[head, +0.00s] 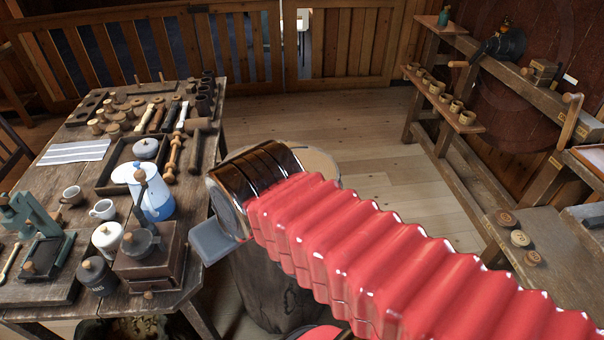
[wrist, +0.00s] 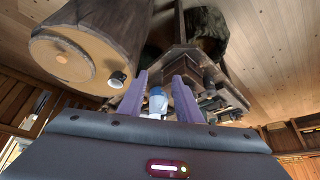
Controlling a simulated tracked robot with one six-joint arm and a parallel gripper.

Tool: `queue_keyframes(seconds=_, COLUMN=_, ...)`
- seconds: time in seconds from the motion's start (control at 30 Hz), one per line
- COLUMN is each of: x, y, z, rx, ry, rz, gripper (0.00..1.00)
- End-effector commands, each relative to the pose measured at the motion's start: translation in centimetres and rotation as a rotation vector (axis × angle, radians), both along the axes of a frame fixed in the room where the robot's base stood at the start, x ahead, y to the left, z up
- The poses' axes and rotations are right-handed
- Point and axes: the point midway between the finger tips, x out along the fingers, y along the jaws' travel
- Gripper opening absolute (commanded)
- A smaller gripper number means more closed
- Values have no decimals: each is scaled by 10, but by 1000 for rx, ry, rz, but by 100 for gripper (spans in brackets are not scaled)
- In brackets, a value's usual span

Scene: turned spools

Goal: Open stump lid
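A large dark tree stump (head: 268,292) stands on the floor just right of the table, mostly hidden behind my arm. A strip of its pale round top (head: 324,163) shows past my wrist. In the wrist view the stump (wrist: 112,32) is at upper left, its pale round face (wrist: 62,62) toward the camera. A small pale, dark-rimmed piece (wrist: 117,79) is at the edge of that face; I cannot tell what it is. One finger shows in the head view (head: 214,241).
A wooden table (head: 225,117) at left is crowded with a blue-white pitcher (head: 150,192), a coffee grinder (head: 143,243), mugs and turned spools. A workbench (head: 562,262) stands at right. Open floor (head: 385,165) lies between them, with a wooden railing (head: 350,45) behind.

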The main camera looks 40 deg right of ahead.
Motion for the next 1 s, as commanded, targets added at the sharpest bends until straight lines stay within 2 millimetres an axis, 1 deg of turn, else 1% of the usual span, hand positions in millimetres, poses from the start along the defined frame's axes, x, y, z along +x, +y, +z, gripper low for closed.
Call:
queue_keyframes(seconds=0.17, x=0, y=0, z=0, rx=0, ry=0, rz=0, gripper=31)
queue_keyframes(seconds=0.27, x=1, y=0, z=1, rx=4, ry=1, rz=-7, gripper=38)
queue_keyframes(seconds=0.33, x=3, y=-2, z=2, rx=15, ry=4, rz=-33, gripper=43)
queue_keyframes(seconds=0.47, x=11, y=-15, z=3, rx=73, ry=20, rz=-151, gripper=44)
queue_keyframes(seconds=0.57, x=23, y=-28, z=6, rx=149, ry=39, rz=-313, gripper=44)
queue_keyframes(seconds=0.67, x=37, y=-45, z=8, rx=247, ry=60, rz=-518, gripper=44)
queue_keyframes(seconds=0.87, x=66, y=-88, z=10, rx=451, ry=91, rz=-961, gripper=44)
queue_keyframes(seconds=1.0, x=83, y=-124, z=8, rx=594, ry=106, rz=-1272, gripper=44)
